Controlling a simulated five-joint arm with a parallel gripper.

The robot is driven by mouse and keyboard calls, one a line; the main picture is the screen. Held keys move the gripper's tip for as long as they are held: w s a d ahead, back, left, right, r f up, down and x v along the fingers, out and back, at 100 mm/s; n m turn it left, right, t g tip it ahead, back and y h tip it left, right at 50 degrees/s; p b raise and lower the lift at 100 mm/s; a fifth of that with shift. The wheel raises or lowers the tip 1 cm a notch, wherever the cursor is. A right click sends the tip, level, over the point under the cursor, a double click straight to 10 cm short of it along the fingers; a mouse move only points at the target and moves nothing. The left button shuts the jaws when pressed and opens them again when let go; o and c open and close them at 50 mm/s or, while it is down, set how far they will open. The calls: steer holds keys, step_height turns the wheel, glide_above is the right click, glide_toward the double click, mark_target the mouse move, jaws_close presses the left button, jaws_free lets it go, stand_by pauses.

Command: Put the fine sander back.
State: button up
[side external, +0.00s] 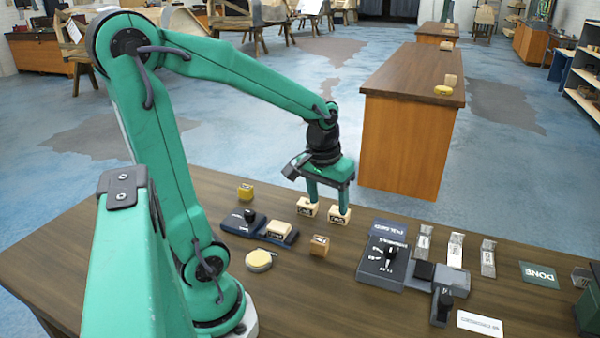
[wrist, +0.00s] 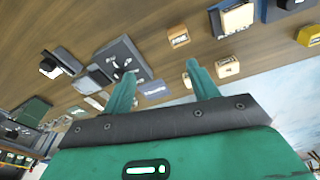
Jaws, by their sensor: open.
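Several small labelled blocks stand on the table; their labels are too small to read surely, so I cannot tell which is the fine sander. A left cream block (side external: 307,208) and a right cream block (side external: 340,216) stand side by side at the far edge. A browner block (side external: 319,246) stands nearer; it also shows in the wrist view (wrist: 179,38). Another cream block (side external: 279,229) sits on a dark holder (side external: 290,240). My gripper (side external: 329,207) is open, fingers down, its tips over the two far blocks; contact is unclear. One cream block (wrist: 227,67) shows beside a finger in the wrist view.
A yellow block (side external: 245,191), a round yellow tape measure (side external: 260,261) and a black-knobbed device (side external: 244,222) lie to the left. A dark dial box (side external: 384,258), several metal strips (side external: 456,250) and a DONE card (side external: 539,274) lie to the right. The front middle of the table is clear.

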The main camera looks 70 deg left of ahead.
steer(key=s+d+r+m+t, duration=0.3)
steer(key=s+d+r+m, duration=0.3)
steer(key=d+r, duration=0.1)
steer(key=shift+d+r+t+h, duration=0.2)
steer(key=shift+d+t+h, duration=0.15)
steer(key=shift+d, duration=0.55)
stand_by(0.6)
